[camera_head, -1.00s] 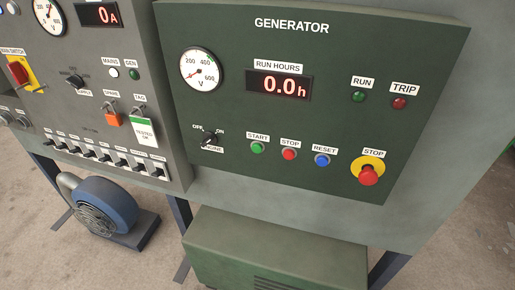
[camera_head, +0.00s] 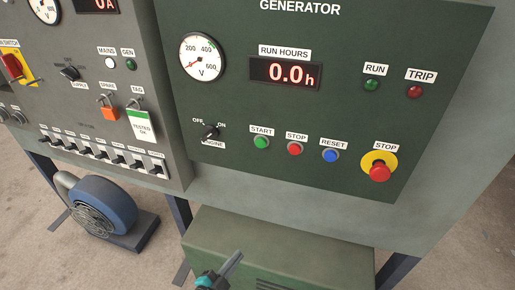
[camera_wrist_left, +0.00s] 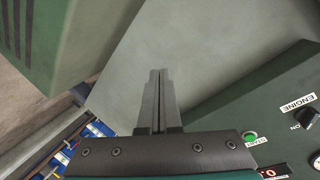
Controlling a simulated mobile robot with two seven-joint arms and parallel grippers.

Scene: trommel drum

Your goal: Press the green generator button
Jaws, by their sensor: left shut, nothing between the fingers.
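The green START button (camera_head: 261,142) sits on the dark green generator panel (camera_head: 345,110), left of the red STOP button (camera_head: 295,148) and the blue RESET button (camera_head: 330,155). My left gripper (camera_head: 237,256) shows at the bottom of the head view, below the panel and in front of the green box. It is shut and empty, clear of the button. In the left wrist view its closed fingers (camera_wrist_left: 159,90) point up the picture, and the green START button (camera_wrist_left: 250,137) shows to their right. My right gripper is not in view.
A red mushroom STOP (camera_head: 380,170) on a yellow disc stands out at the panel's right. The engine switch (camera_head: 210,131) is left of START. A green box (camera_head: 290,240) stands below the panel, with a blue blower (camera_head: 100,205) to the left.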

